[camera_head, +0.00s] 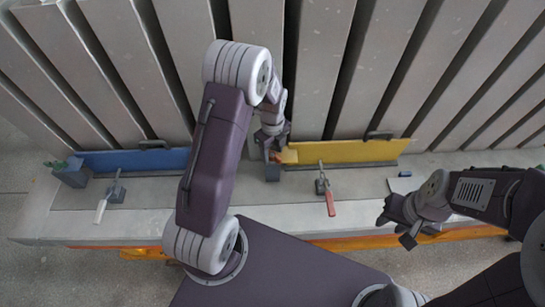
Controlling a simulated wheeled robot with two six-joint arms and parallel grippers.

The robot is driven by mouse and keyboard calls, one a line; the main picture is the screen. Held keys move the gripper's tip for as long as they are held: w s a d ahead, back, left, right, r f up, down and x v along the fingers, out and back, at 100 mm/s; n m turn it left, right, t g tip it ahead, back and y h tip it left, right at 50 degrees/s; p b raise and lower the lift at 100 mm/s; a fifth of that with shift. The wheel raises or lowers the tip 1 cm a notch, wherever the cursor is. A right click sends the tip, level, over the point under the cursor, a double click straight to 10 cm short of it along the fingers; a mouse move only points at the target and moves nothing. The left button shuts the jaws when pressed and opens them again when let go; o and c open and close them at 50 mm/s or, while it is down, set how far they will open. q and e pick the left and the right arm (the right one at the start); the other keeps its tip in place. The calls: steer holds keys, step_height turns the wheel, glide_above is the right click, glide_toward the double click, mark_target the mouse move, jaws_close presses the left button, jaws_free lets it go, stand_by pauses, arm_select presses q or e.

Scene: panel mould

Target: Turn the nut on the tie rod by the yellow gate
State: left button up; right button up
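The yellow gate (345,152) is a long low panel standing along the foot of the grey mould panels. My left gripper (270,153) points down at the gate's left end, just above a small blue-grey block (272,173). A small orange piece (289,156) shows beside the gripper. The tie rod and its nut cannot be made out; the gripper covers that spot. I cannot tell whether the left fingers are open or closed on anything. My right gripper (395,226) is open and empty, over the ledge's front edge at the right, apart from the gate.
A blue gate (135,160) stands left, with a block (72,174) bearing a green piece at its end. A red-handled clamp (328,194) and a white-handled clamp (108,199) stand on the grey ledge (265,210). An orange rail (345,243) runs along its front.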

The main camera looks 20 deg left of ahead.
arm_select(q)
steer(key=shift+s, duration=0.1)
jaws_close()
steer(key=shift+r+n+p, duration=0.15)
steer(key=shift+n+p, duration=0.15)
steer(key=shift+n, duration=1.5)
steer(key=shift+n, duration=0.5)
steer(key=shift+n+p, duration=0.3)
steer(key=shift+n, duration=0.9)
